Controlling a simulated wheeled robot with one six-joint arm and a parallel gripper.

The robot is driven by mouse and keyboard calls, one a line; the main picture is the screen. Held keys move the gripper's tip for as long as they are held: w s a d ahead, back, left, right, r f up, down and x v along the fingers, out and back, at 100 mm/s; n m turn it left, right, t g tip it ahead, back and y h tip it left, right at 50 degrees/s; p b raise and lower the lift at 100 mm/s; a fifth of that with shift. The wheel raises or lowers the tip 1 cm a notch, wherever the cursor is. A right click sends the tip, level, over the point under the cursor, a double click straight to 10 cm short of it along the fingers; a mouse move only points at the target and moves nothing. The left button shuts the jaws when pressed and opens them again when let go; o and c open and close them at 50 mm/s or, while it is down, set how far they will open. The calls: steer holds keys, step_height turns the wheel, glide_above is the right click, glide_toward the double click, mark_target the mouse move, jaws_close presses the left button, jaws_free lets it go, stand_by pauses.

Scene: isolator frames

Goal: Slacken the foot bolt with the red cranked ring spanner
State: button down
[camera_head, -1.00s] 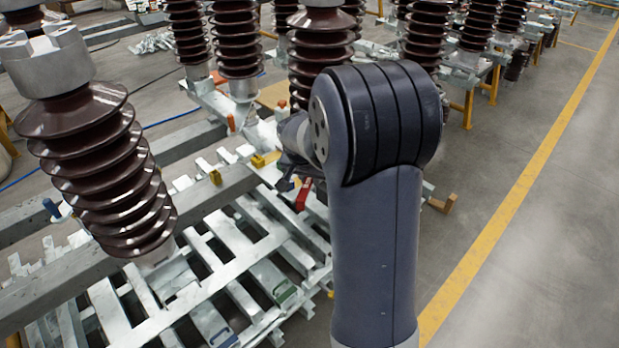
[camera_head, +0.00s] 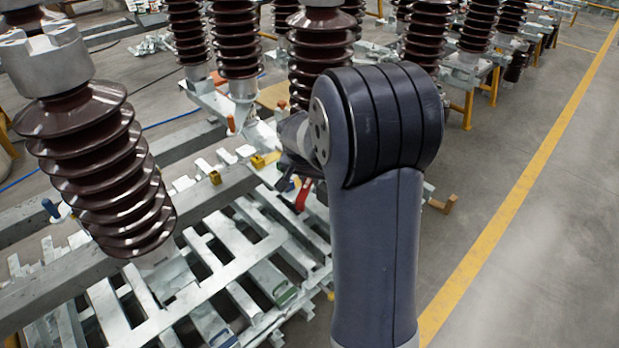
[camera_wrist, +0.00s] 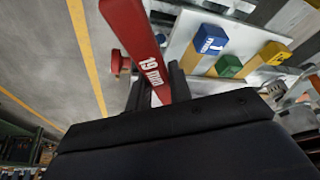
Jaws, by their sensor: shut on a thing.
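The red cranked ring spanner (camera_wrist: 138,42) is marked "19 mm" and runs up and out of the top of the wrist view. My gripper (camera_wrist: 155,92) is shut on its shank. In the head view a small part of the red spanner (camera_head: 303,194) shows left of my arm, above the pale metal frames. My gripper is mostly hidden behind my arm there. The ring end of the spanner is out of the wrist view. I cannot make out the foot bolt in either view.
In the head view, brown ribbed insulators (camera_head: 100,165) stand left and behind.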

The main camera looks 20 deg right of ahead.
steer(key=shift+f+b, duration=0.95)
steer(key=shift+f, duration=0.15)
steer(key=d+n+y, duration=0.1)
steer(key=d+n, duration=0.2)
steer(key=n, duration=0.1)
steer(key=s+d+n+y+b, duration=0.1)
steer(key=d+n+y, duration=0.1)
steer(key=d+n, duration=0.2)
steer(key=d+n+y+b, duration=0.1)
steer(key=d+n, duration=0.2)
steer(key=n, duration=0.1)
steer(key=shift+s+d+t+y, duration=0.3)
steer(key=shift+s+t, duration=0.1)
stand_by(0.5)
steer(key=shift+r, duration=0.1)
